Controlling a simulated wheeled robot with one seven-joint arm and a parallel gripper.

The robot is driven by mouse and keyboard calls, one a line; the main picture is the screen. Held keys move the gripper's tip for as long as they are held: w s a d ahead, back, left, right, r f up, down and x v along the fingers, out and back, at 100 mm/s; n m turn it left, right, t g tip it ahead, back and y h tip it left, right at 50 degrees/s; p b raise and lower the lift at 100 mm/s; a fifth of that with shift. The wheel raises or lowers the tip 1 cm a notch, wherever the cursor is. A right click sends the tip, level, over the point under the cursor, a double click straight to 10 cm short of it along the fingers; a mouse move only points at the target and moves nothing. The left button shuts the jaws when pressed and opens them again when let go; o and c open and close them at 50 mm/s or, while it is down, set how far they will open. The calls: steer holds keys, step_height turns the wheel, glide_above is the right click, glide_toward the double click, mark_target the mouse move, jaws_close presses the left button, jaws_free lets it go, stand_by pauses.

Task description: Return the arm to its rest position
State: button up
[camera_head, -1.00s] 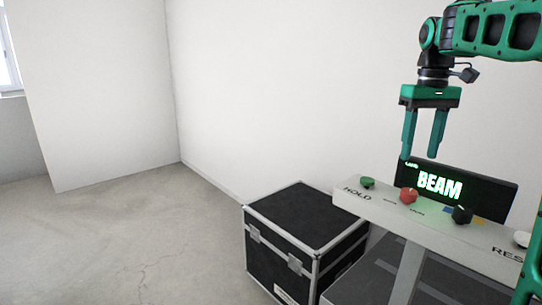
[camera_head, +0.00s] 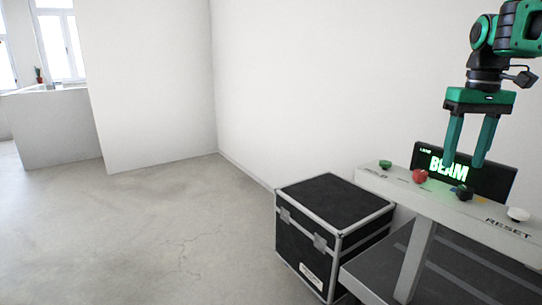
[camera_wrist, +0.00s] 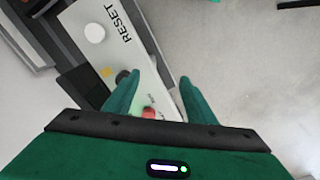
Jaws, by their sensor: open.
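My gripper (camera_head: 467,160) points straight down in the head view, its two green fingers apart with nothing between them. It hangs over the light grey button panel (camera_head: 400,190), and its fingertips cover part of the lit "BEAM" display (camera_head: 505,181). The panel carries a green button (camera_head: 385,164), a red button (camera_head: 420,176), a black button (camera_head: 464,193) and a white button (camera_head: 517,214) beside the word RESET. In the wrist view, my fingers (camera_wrist: 156,95) are spread over the panel, with the white button (camera_wrist: 95,33) at upper left.
A black flight case (camera_head: 330,208) with metal edges stands on the floor left of the panel's post (camera_head: 416,262). A dark grey platform (camera_head: 450,275) lies under the panel. A white wall (camera_head: 310,80) runs behind. The floor at left is clear.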

steer(key=s+a+f+m, duration=0.2)
steer(key=s+f+m, duration=0.4)
steer(key=s+f, duration=1.7)
steer(key=s, duration=0.3)
steer(key=shift+s+a, duration=0.25)
steer(key=shift+a, duration=0.05)
steer(key=shift+f, duration=0.1)
